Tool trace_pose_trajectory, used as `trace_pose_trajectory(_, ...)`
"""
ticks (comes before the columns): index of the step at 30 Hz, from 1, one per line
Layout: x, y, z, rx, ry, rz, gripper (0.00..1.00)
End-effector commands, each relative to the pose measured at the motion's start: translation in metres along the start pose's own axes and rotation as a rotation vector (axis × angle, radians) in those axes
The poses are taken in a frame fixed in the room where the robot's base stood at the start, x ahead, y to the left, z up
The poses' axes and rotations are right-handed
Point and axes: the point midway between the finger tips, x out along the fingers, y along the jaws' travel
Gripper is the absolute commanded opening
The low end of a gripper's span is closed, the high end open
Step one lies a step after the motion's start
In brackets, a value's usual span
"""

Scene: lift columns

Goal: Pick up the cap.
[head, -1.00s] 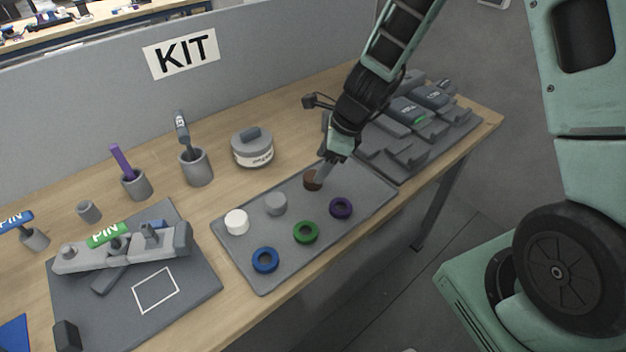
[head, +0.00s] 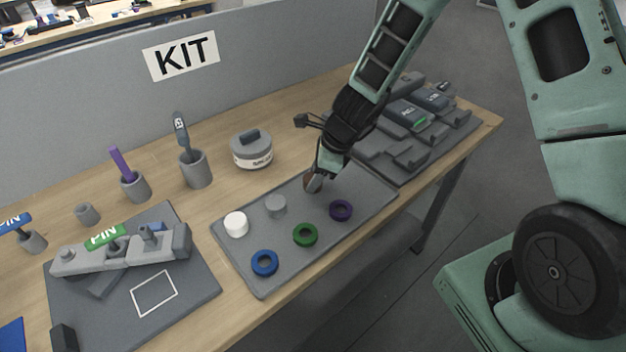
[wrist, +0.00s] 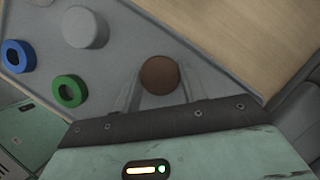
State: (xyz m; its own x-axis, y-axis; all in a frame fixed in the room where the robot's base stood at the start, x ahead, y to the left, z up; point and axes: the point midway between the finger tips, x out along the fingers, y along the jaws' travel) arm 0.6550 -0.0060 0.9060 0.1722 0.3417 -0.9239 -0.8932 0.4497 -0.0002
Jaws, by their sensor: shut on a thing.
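A brown round cap (head: 308,183) sits at the back right part of the grey tray, partly hidden by my gripper in the head view. My gripper (head: 314,184) is down at the tray with its fingers shut on the brown cap. In the wrist view the brown cap (wrist: 159,75) shows between the two finger ends. I cannot see a gap between the cap and the tray. A white cap (head: 236,224) and a grey cap (head: 276,205) stand to the left on the same tray (head: 262,284).
Blue (head: 264,263), green (head: 305,234) and purple (head: 340,210) rings lie along the tray's front. A lidded round container (head: 251,150) stands behind the tray. A grey rack of parts (head: 375,160) is close on the right. Pin holders and a fixture stand at left.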

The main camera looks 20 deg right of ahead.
Motion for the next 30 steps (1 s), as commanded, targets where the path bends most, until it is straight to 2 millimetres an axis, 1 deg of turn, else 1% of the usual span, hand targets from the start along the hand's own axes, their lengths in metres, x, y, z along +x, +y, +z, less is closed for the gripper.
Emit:
trace_pose_trajectory(5, -0.005, 0.0, 0.003, -0.003, 0.0, -0.002, 0.19)
trace_pose_trajectory(8, -0.018, -0.001, 0.009, -0.005, 0.001, -0.004, 0.19)
trace_pose_trajectory(15, -0.063, 0.0, 0.027, -0.006, 0.0, -0.003, 0.19)
trace_pose_trajectory(18, -0.078, 0.0, 0.033, -0.004, -0.001, -0.003, 0.19)
trace_pose_trajectory(24, -0.098, 0.0, 0.041, -0.001, 0.0, 0.0, 0.19)
trace_pose_trajectory(30, -0.111, 0.0, 0.046, 0.0, 0.0, 0.001, 0.19)
